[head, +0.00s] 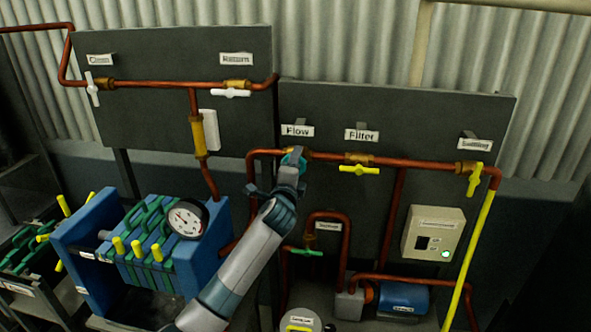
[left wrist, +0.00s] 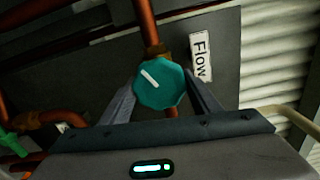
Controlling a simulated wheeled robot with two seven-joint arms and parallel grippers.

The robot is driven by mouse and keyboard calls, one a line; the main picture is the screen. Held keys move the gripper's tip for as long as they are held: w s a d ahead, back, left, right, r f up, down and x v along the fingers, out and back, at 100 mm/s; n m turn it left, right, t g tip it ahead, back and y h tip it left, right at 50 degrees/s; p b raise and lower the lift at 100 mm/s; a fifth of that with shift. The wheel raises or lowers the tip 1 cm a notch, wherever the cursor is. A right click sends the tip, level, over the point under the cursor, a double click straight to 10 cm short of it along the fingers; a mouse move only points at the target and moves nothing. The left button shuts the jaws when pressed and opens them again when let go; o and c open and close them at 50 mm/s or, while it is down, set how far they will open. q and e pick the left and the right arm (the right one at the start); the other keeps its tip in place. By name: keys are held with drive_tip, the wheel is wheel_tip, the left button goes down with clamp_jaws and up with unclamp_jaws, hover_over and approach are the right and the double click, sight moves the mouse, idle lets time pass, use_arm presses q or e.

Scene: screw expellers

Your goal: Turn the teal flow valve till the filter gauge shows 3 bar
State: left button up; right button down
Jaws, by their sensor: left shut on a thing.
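The teal flow valve (head: 293,157) is a knob on the copper pipe just below the "Flow" label (head: 297,131). In the left wrist view the valve (left wrist: 160,86) is an eight-sided knob with a white pointer line slanting to the upper left. My left gripper (head: 290,170) is shut on this knob, one finger on each side. The filter gauge (head: 186,219) is a round white dial with a black rim on the blue filter press; its needle points to the upper left, but its numbers are too small to read. My right gripper is not in view.
Yellow valve handles sit right of the knob under "Filter" (head: 359,170) and "Settling" (head: 474,181). A green-handled valve (head: 303,251) lies below. The blue filter press (head: 85,235) stands left of my arm; a control box (head: 433,234) is at right.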

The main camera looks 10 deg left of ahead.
use_arm(q)
drive_tip(key=n+b, duration=0.1)
drive_tip(key=n, duration=0.2)
drive_tip(key=shift+n, duration=0.4)
drive_tip(key=shift+n+b, duration=0.3)
drive_tip(key=shift+n, duration=1.1)
drive_tip(key=o, duration=1)
drive_tip(key=shift+a, duration=0.1)
drive_tip(key=shift+o, duration=0.2)
drive_tip(key=shift+s, duration=0.2)
drive_tip(key=shift+s+b, duration=0.35)
drive_tip(key=shift+s, duration=0.2)
drive_tip(key=s+b, duration=0.4)
drive_tip(key=s, duration=1.2)
drive_tip(key=shift+d, duration=0.3)
